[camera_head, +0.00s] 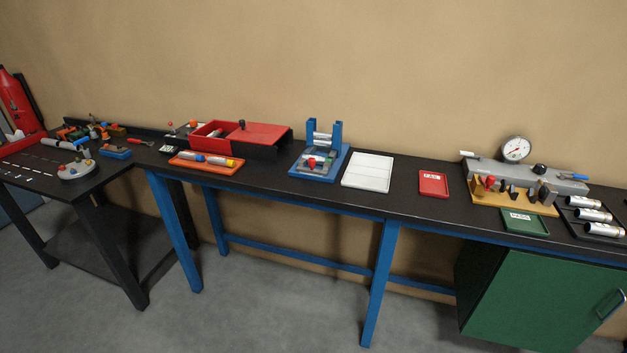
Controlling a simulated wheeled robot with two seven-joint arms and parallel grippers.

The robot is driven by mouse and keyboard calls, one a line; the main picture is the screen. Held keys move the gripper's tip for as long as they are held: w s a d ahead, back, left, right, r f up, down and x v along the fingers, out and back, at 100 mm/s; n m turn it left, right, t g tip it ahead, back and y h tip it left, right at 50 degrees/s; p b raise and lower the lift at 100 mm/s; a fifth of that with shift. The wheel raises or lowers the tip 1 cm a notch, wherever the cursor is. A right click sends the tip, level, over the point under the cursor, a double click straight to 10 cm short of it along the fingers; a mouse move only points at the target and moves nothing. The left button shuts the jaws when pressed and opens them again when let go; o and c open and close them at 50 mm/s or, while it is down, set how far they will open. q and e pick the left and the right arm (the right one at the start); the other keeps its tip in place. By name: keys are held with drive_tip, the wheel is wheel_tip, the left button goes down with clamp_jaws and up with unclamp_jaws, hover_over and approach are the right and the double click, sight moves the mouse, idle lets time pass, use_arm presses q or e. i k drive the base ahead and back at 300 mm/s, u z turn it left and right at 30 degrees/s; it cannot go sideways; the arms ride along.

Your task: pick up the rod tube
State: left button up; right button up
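Several tube-like things are in view, and I cannot tell which is the rod tube. On an orange tray (207,170), left of centre, lie a tube with a blue end (191,157) and a tube with a yellow end (222,161). Silvery white cylinders (593,214) with dark ends lie in a black tray at the far right. A grey cylinder (62,144) lies on the left table. Light cylinders (322,138) also sit in the blue fixture (328,176) near the middle. Neither of my grippers is in view.
A red box (266,132) stands behind the orange tray. A white tray (368,171), a red tray (433,183) and a green tray (525,221) lie along the black bench (400,203). A dial gauge fixture (515,149) stands at right. A green cabinet (540,290) is below.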

sight(320, 159)
drive_tip(key=u, duration=0.9)
drive_tip(key=i, duration=0.8)
drive_tip(key=u, duration=0.2)
